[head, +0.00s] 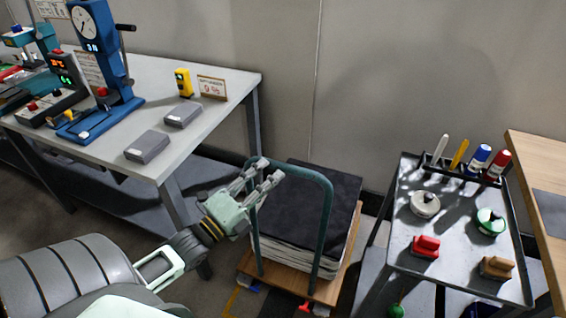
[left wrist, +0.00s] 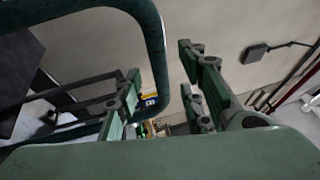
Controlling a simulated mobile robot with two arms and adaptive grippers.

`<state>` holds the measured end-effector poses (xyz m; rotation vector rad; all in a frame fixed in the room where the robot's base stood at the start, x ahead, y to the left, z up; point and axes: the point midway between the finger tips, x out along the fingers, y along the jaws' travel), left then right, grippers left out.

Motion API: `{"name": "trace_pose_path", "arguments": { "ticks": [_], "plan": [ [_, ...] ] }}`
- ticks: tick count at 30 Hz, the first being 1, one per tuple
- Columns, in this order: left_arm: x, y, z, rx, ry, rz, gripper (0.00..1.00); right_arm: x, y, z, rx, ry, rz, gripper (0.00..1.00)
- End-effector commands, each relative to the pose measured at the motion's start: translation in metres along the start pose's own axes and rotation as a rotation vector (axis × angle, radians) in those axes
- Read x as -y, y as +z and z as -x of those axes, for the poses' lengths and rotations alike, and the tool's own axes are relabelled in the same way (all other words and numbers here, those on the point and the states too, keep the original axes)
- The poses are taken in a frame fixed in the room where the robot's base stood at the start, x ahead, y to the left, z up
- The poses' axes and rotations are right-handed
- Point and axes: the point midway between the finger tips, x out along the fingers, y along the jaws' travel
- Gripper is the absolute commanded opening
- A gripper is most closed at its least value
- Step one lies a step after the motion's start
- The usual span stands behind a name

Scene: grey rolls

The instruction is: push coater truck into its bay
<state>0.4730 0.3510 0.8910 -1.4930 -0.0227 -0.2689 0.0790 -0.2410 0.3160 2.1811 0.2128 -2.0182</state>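The coater truck is a low cart with a wooden deck (head: 348,275), a green tubular handle (head: 328,225) and a stack of pale sheets under a dark top (head: 318,185). It stands on the floor between two tables, close to the wall. My left gripper (head: 266,171) is open at the upper left corner of the handle. In the left wrist view the handle (left wrist: 154,45) curves down between the two spread fingers of the gripper (left wrist: 165,95); I cannot tell whether they touch it. My right gripper is not in view. I cannot make out the bay's outline.
A grey bench (head: 215,125) with gauges and two grey blocks stands at the left. A grey tool cart (head: 455,215) with markers and stamps stands right of the truck, beside a wooden table (head: 540,180). Yellow floor marking (head: 231,300) shows at the truck's front left.

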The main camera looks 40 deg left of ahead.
Motion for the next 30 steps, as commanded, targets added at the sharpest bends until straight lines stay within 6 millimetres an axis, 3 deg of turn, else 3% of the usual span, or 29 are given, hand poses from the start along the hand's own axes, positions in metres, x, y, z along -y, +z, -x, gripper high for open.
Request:
{"name": "trace_pose_path", "arguments": {
  "ticks": [4, 9, 15, 21, 30],
  "plan": [
    [0.002, 0.001, -0.026, 0.0, -0.004, -0.002, 0.37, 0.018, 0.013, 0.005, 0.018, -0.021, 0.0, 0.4],
    [0.001, 0.001, -0.046, 0.0, -0.001, -0.001, 0.37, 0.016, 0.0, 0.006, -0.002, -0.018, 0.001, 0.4],
    [0.0, 0.0, -0.054, 0.0, 0.001, -0.001, 0.37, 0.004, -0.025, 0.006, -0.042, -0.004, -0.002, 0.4],
    [0.0, 0.0, -0.054, 0.0, 0.001, -0.001, 0.37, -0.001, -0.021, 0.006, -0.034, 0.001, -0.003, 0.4],
    [0.0, 0.0, -0.054, 0.0, 0.001, -0.001, 0.12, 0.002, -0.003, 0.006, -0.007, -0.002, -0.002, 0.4]
  ]
}}
